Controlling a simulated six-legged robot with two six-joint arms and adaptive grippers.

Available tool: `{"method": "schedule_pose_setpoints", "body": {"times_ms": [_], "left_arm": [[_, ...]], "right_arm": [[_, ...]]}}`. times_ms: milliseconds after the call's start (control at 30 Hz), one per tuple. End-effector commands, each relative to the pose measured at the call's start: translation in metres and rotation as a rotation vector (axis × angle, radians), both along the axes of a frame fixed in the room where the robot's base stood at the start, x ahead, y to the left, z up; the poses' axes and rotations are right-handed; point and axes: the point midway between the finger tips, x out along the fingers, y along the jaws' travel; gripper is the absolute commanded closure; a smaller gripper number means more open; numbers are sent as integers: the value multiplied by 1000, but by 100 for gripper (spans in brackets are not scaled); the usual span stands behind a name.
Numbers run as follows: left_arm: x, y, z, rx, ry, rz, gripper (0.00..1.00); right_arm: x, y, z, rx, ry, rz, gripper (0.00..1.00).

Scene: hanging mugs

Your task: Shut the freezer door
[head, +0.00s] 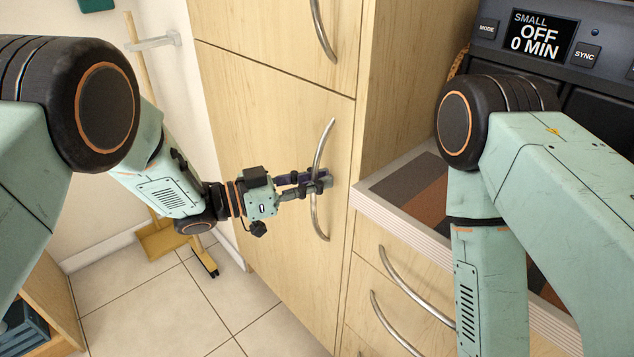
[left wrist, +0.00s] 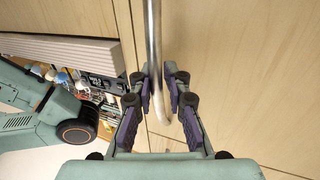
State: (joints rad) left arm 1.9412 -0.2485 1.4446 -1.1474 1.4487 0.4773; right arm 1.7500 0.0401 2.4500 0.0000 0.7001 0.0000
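The freezer door (head: 270,130) looks to be the lower pale wood panel of the tall cabinet in the head view. It looks about flush with the panel above, and I see no clear gap at its edges. Its curved metal handle (head: 318,225) is upright near the right edge. My left gripper (head: 318,183) reaches in from the left and is closed around the middle of the handle. In the left wrist view, the handle (left wrist: 153,30) passes between the two purple-padded fingers (left wrist: 161,78). My right arm is at the right, its gripper out of view.
A counter (head: 400,190) with drawers and curved drawer handles (head: 415,290) stands right of the cabinet. A dark appliance (head: 540,40) with a display is behind it. A broom and dustpan (head: 165,238) lean at the left wall.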

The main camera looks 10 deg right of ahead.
Motion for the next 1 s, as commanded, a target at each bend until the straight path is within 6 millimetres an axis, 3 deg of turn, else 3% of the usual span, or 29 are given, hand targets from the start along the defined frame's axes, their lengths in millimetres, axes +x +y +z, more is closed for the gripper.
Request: {"method": "schedule_pose_setpoints", "body": {"times_ms": [100,467,1000], "left_arm": [[0,1,-1,1,1,-2,75],[-1,7,-1,2,1,-1,75],[-19,102,0,1,1,2,75]], "right_arm": [[0,0,0,0,0,0,77],[0,0,0,0,0,0,77],[0,0,0,0,0,0,77]]}}
